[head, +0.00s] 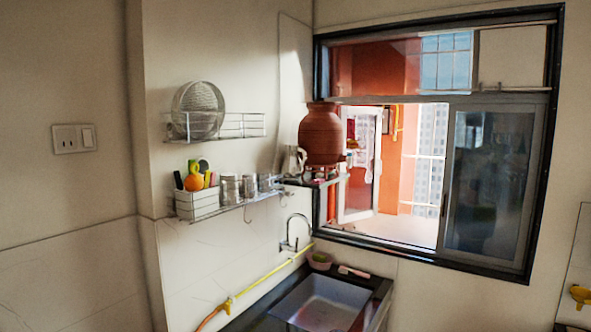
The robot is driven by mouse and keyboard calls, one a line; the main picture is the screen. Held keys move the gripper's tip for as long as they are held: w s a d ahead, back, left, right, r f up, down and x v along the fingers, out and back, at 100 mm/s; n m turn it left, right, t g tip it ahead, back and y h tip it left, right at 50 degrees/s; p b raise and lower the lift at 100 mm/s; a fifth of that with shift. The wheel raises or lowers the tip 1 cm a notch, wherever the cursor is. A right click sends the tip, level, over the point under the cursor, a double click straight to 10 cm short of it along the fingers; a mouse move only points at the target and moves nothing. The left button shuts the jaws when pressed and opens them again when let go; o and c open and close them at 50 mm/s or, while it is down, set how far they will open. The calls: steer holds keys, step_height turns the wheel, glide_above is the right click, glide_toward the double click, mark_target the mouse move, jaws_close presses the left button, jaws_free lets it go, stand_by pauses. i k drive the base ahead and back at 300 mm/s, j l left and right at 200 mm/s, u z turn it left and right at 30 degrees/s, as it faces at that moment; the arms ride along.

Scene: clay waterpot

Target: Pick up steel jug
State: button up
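What looks like the steel jug (293,160) stands upright on the wall shelf, just left of the brown clay waterpot (321,137). The jug is small in the head view, and its handle is hard to make out. The waterpot sits on a small stand on a ledge (330,181) by the window corner. My gripper is not in view.
Left of the jug, the wire shelf (236,204) holds steel cups (229,188) and a white utensil basket (197,203). A rack with a round steel strainer (198,109) hangs above. Below are a curved tap (290,236), a yellow hose (258,286) and a sink (319,302).

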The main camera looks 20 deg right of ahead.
mark_target(292, 169)
steer(key=i+l, duration=0.15)
steer(key=l, duration=0.2)
steer(key=i+l, duration=0.2)
steer(key=l, duration=0.15)
steer(key=i+l+u, duration=0.1)
steer(key=l, duration=0.25)
steer(key=i+l, duration=0.4)
steer(key=l, duration=0.3)
steer(key=i+l, duration=0.15)
steer(key=l, duration=0.2)
steer(key=i+l+u, duration=0.1)
steer(key=l, duration=0.25)
steer(key=i, duration=0.05)
